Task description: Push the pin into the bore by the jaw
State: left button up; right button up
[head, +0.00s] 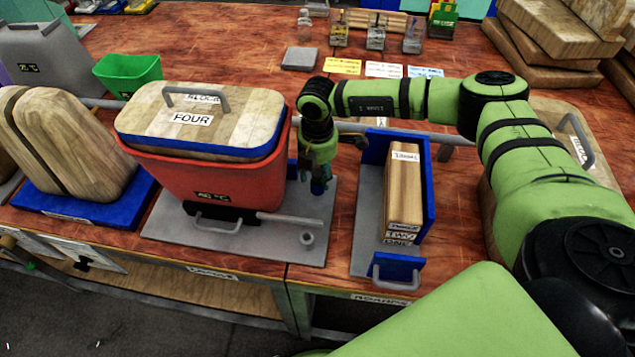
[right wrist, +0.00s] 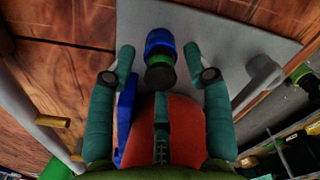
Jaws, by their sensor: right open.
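A short pin-like part (right wrist: 160,60) with a blue end and a green and black end stands on the grey base plate (head: 325,210). In the right wrist view it lies between my two open finger pads (right wrist: 160,75), apart from both. In the head view my right gripper (head: 318,186) points down just right of the red tub, and it mostly hides the part. I cannot make out the bore. My left gripper is not in view.
The red tub (head: 215,180) with a wooden lid marked FOUR (head: 200,118) stands close left of my gripper. A grey bar (head: 285,218) and short post (head: 307,239) lie in front. A blue press with a wooden block (head: 404,190) stands right.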

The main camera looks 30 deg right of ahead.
grip_shut()
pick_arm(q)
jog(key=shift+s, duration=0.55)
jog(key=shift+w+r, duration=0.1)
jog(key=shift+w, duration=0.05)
pick_arm(e)
jog(key=shift+r, duration=0.1)
jog(key=shift+r+p, duration=0.35)
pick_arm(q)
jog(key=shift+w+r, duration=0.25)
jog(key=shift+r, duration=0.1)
pick_arm(e)
jog(key=shift+r, duration=0.1)
